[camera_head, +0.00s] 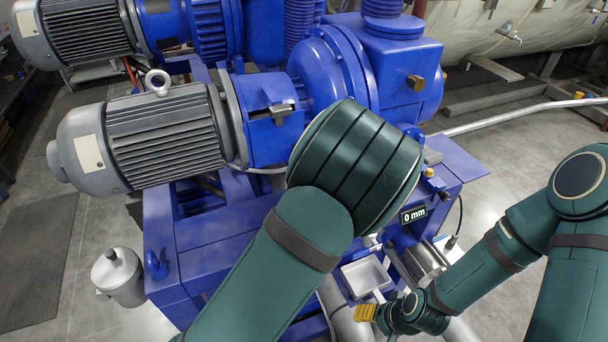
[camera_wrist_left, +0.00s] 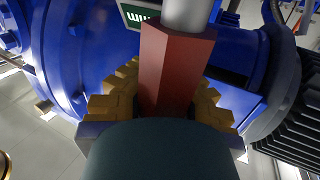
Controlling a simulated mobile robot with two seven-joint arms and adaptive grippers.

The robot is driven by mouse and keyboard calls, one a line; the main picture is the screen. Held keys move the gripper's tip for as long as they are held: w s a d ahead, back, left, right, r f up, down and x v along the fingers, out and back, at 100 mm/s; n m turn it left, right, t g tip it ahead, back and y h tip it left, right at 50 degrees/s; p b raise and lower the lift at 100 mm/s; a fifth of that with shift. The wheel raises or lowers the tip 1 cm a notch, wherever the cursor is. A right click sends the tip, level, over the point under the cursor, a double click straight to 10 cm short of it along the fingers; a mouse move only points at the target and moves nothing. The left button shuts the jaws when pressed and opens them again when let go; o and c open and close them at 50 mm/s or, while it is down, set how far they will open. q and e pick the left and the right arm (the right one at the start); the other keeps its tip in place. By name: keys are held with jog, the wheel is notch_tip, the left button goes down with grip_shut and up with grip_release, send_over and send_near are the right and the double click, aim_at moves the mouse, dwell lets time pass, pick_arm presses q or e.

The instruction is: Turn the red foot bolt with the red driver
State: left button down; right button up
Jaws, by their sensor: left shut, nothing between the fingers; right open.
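A red six-sided block with a grey metal shaft, probably the red driver (camera_wrist_left: 172,68), stands large in the left wrist view. The yellow toothed fingers of my left gripper (camera_wrist_left: 163,100) show on both sides of it. The gripper is shut; I cannot tell whether the driver touches its fingers. In the head view my own left wrist hides this gripper and the driver. My right gripper (camera_head: 367,312), with yellow pads, is open low at the centre right, just below a white tray. I cannot make out the red foot bolt.
A blue pump set (camera_head: 330,75) with a grey ribbed motor (camera_head: 165,138) fills the middle on a blue frame. The white tray (camera_head: 366,276) is at the frame's front. A grey canister (camera_head: 118,275) stands left.

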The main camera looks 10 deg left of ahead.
pick_arm(q)
jog(key=c, duration=1.1)
grip_release()
jog(key=shift+o, duration=0.2)
jog(key=s+d, duration=0.1)
jog(key=s, duration=0.6)
jog(key=shift+s+d+r, duration=0.2)
jog(key=shift+s, duration=0.05)
jog(key=shift+o, duration=0.6)
